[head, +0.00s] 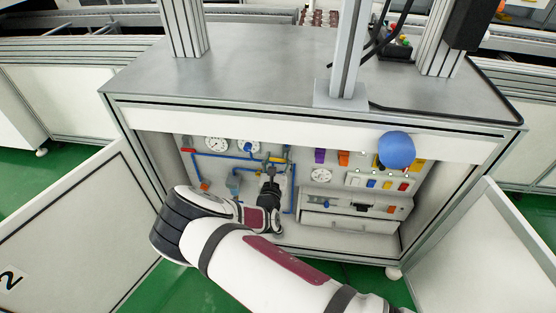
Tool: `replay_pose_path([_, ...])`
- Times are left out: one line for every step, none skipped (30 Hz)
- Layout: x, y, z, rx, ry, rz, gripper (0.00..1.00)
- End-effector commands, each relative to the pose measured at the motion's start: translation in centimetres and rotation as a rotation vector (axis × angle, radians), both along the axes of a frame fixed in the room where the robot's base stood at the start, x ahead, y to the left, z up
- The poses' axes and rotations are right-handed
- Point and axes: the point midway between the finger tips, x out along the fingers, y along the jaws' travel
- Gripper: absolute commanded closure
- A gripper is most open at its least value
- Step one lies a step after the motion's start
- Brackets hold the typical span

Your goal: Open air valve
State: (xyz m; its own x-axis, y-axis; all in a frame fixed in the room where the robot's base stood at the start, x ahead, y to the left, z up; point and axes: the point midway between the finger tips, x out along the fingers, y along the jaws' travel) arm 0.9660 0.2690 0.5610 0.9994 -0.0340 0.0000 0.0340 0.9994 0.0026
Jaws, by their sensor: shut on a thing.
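The air valve (277,160), with a yellow part, sits on blue piping on the back panel inside the open cabinet, left of its middle. My arm reaches in from the bottom of the head view. My dark gripper (271,172) is at the valve, shut on it. The fingertips are small and partly merge with the valve, so the exact grip and the handle's angle are hard to make out. Blue pipes (222,156) run left and below the valve.
Two gauges (216,144) are above the pipes. To the right are a third gauge (321,175), coloured blocks (373,183), a drawer unit (345,222) and a blue ball-like thing (397,150). Open doors stand left (85,235) and right (485,250). The metal top (250,80) overhangs the opening.

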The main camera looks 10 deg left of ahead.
Motion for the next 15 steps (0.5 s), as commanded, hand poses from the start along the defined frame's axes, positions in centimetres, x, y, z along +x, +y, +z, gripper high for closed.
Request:
replay_pose_path([0.02,0.04,0.06,0.005,0.0,0.001,0.77])
replay_pose_path([0.02,0.03,0.08,0.009,0.0,0.001,0.77])
replay_pose_path([0.02,0.02,0.12,0.018,-0.001,0.001,0.77])
replay_pose_path([0.03,0.01,0.15,0.025,-0.001,0.0,0.77])
replay_pose_path([0.04,0.0,0.19,0.034,-0.001,0.0,0.77])
replay_pose_path([0.05,-0.02,0.25,0.048,-0.002,0.0,0.77])
replay_pose_path([0.06,-0.03,0.31,0.062,-0.002,0.0,0.77])
replay_pose_path([0.05,-0.04,0.37,0.077,-0.003,0.0,0.77])
replay_pose_path([0.04,-0.05,0.44,0.098,-0.003,0.0,0.77])
replay_pose_path([0.02,-0.07,0.5,0.118,-0.004,-0.001,0.77])
replay_pose_path([0.02,-0.12,0.56,0.137,-0.005,-0.001,0.77])
replay_pose_path([0.03,-0.16,0.66,0.167,-0.006,-0.002,0.77])
replay_pose_path([0.04,-0.17,0.73,0.192,-0.007,-0.002,0.77])
replay_pose_path([0.02,-0.17,0.8,0.216,-0.006,-0.002,0.77])
replay_pose_path([0.0,-0.23,0.88,0.251,-0.008,-0.002,0.77])
